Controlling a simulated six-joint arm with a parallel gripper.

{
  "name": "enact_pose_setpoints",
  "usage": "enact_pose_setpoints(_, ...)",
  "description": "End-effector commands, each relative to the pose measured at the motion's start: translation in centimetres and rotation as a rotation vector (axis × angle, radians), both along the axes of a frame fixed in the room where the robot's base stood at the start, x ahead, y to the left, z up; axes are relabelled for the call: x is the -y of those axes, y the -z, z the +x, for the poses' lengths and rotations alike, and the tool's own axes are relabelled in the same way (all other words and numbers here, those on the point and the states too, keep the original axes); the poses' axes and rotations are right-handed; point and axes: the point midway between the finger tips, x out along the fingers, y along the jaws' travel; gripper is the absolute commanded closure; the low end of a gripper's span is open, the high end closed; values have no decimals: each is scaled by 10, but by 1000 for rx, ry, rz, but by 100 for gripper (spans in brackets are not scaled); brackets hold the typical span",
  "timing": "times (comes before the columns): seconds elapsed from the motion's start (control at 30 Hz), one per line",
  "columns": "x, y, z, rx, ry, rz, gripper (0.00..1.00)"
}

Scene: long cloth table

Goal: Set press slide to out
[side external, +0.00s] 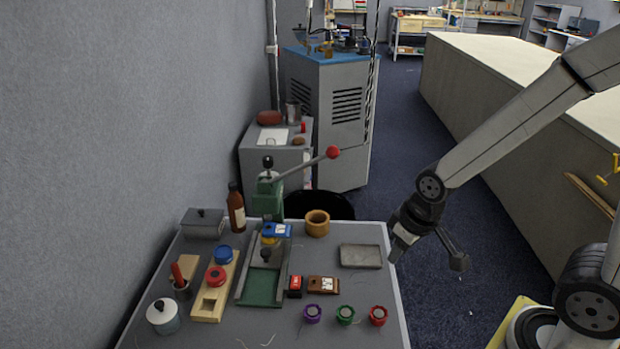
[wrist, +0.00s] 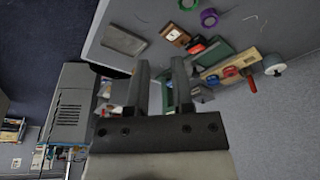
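The press (side external: 268,198) stands at the back middle of the grey table, with a green column and a lever ending in a red knob (side external: 333,152). Its green bed (side external: 262,290) runs toward the front between grey rails. A blue-topped block with yellow (side external: 276,231) is at the back of the bed, under the press head. I cannot clearly tell the slide's exact outline. The green bed also shows in the wrist view (wrist: 214,62). My gripper (side external: 402,250) is at the table's right edge, away from the press. In the wrist view my gripper (wrist: 161,66) is open and empty.
A wooden ring (side external: 317,223), grey tray (side external: 361,256), red box (side external: 295,286) and brown block (side external: 323,285) lie right of the press. A brown bottle (side external: 236,207) and wooden rack (side external: 214,290) stand left. Purple, green and red rings (side external: 378,315) lie in front.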

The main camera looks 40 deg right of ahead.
Motion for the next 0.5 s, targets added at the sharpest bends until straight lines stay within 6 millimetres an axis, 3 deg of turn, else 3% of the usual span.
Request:
enact_pose_setpoints(0.03, 0, 0, 2, 1, -1, 0, 52)
enact_pose_setpoints(0.13, -1, 0, 9, 4, -1, -1, 22)
enact_pose_setpoints(0.27, -4, 1, 28, 11, -2, -3, 22)
enact_pose_setpoints(0.5, -15, 7, 88, 37, -4, -6, 22)
